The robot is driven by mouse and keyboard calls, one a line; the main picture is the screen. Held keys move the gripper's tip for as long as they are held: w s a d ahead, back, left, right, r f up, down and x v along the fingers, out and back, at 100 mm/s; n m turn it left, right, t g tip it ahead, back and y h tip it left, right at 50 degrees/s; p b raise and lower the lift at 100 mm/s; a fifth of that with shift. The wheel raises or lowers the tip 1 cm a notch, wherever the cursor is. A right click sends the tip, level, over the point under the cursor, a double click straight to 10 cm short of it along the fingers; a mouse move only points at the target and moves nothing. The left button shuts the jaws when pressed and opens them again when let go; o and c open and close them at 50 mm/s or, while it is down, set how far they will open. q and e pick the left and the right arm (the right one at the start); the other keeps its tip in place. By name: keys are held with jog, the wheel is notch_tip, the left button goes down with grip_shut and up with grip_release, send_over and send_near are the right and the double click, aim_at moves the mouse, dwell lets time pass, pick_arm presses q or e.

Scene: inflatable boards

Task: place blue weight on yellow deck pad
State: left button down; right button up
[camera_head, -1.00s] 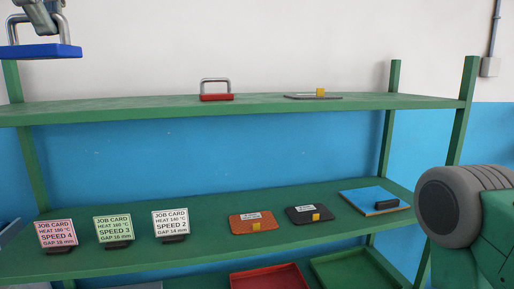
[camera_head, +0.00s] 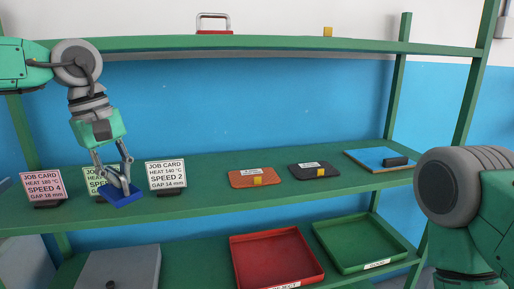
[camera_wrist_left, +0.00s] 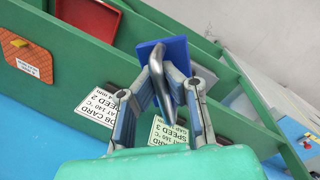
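The blue weight (camera_head: 124,197) hangs from my left gripper (camera_head: 114,180), in front of the middle shelf near the job cards. In the left wrist view the fingers (camera_wrist_left: 160,80) close around the metal handle of the blue weight (camera_wrist_left: 178,47). No yellow deck pad shows clearly. An orange pad (camera_head: 243,179), a dark pad (camera_head: 304,168) and a blue pad (camera_head: 368,155) lie on the middle shelf, the first two with small yellow blocks. My right gripper is out of view; only part of that arm shows at the right.
Job cards (camera_head: 166,174) stand on the middle shelf, the green one partly behind my gripper. A red weight (camera_head: 213,31) and a yellow block (camera_head: 328,31) are on the top shelf. The bottom shelf holds a red tray (camera_head: 275,258), a green tray (camera_head: 358,242) and a grey box (camera_head: 120,268).

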pick_arm(q)
jog(key=s+d+f+m+b, duration=0.1)
jog(key=s+f+m+b, duration=0.1)
jog(key=f, duration=0.9)
jog(key=s+d+f+m+g+b, duration=0.1)
jog(key=s+f+m+b, duration=0.2)
jog(key=f, duration=0.9)
jog(key=s+f+m+b, duration=0.3)
jog(key=s+f+m, duration=0.2)
jog(key=s+f, duration=0.4)
notch_tip(320, 180, down, 3)
jog(key=shift+s+d+r+g, duration=0.15)
jog(key=shift+d+g, duration=0.15)
jog(key=shift+d, duration=0.1)
